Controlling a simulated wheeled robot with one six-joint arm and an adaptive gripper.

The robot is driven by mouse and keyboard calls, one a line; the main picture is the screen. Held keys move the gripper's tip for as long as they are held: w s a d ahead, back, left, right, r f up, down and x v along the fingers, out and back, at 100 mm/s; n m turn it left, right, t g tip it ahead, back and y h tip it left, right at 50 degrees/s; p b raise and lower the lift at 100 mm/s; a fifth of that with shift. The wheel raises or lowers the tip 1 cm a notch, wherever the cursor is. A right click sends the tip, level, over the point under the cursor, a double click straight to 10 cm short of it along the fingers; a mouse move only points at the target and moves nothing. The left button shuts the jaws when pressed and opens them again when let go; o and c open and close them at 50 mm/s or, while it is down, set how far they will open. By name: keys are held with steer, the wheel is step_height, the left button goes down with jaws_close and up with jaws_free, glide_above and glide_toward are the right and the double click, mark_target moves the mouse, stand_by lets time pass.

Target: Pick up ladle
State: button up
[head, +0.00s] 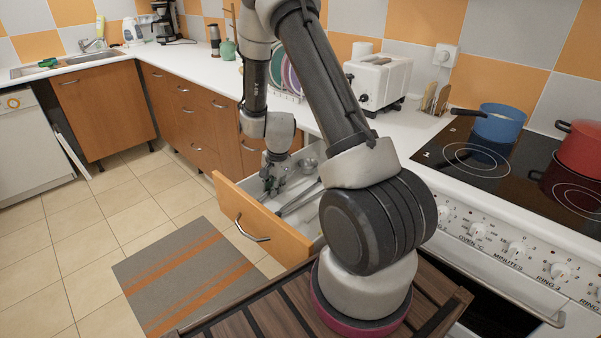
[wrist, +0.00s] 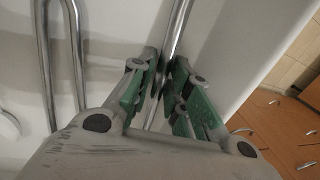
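My gripper (head: 272,183) is down inside the open drawer, near its front panel. In the wrist view my gripper's fingers (wrist: 168,78) are close together, with a thin shiny metal handle (wrist: 181,22) between them. The handle seems to be the ladle's. In the head view a round metal bowl (head: 308,165), seemingly the ladle's, lies in the drawer to the right of and behind my gripper. The fingers look closed on the handle. Part of the handle is hidden by my gripper.
The drawer (head: 262,222) is pulled out with an orange front. Other metal utensils (head: 300,199) lie in it; a bent metal rod (wrist: 45,45) is left of my fingers. The drawer's white side wall (wrist: 240,60) is close on the right. The stove (head: 480,165) stands at right.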

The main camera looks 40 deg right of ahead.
jaws_close()
steer(key=shift+r, duration=0.15)
